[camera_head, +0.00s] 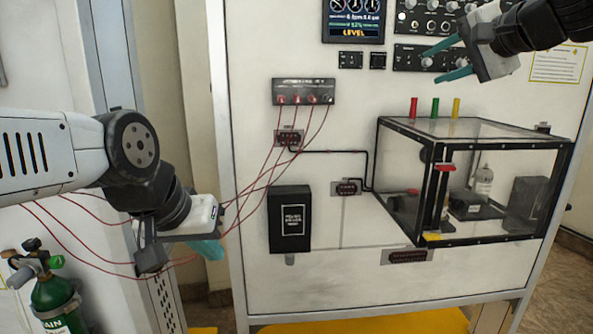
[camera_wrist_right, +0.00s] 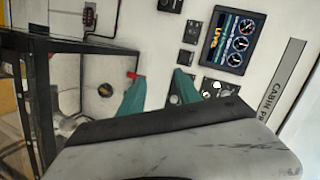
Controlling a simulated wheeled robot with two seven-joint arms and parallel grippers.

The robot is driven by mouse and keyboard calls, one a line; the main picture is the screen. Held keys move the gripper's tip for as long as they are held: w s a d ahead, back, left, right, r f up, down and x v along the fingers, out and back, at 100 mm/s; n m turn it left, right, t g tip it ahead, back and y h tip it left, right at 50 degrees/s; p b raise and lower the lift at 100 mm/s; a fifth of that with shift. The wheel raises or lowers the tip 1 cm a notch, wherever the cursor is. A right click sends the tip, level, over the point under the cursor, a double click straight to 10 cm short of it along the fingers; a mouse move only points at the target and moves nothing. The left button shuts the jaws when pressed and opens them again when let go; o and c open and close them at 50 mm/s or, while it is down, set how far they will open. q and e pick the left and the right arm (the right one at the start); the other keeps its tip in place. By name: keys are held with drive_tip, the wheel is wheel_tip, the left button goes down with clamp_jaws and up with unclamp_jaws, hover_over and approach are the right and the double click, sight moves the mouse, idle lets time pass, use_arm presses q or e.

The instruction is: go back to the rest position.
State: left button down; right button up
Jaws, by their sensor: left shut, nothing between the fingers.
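My left gripper (camera_head: 209,250) hangs at the lower left in the head view, in front of the red cables and left of the black box. Its teal fingers are together and hold nothing. My right gripper (camera_head: 431,66) is at the upper right, in front of the panel's knobs and above the clear chamber. Its teal fingers are apart and empty. They also show apart in the right wrist view (camera_wrist_right: 159,77), with the white panel behind them. I cannot tell whether either gripper touches the panel.
The white panel (camera_head: 350,220) carries a screen (camera_head: 353,20), a socket block (camera_head: 303,91) with several red cables, and a black box (camera_head: 289,220). A black-framed clear chamber (camera_head: 395,200) juts out at the right. A green cylinder (camera_head: 53,295) stands at the lower left.

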drive_tip(key=s+a+f+n+g, duration=0.2)
drive_tip(key=s+a+f+n, duration=0.1)
drive_tip(key=f, duration=0.7)
drive_tip(key=s+a+f+n+g+h, duration=0.1)
drive_tip(key=s+a+f+n+g, duration=0.2)
drive_tip(key=s+a+f, duration=0.3)
drive_tip(key=s+a+f+n+g, duration=0.2)
drive_tip(key=s+a+f+n, duration=0.2)
drive_tip(key=f, duration=1)
drive_tip(key=s+n, duration=0.1)
drive_tip(key=s, duration=0.2)
drive_tip(key=shift+s+a+g+h, duration=0.2)
drive_tip(key=shift+a+g+h, duration=0.2)
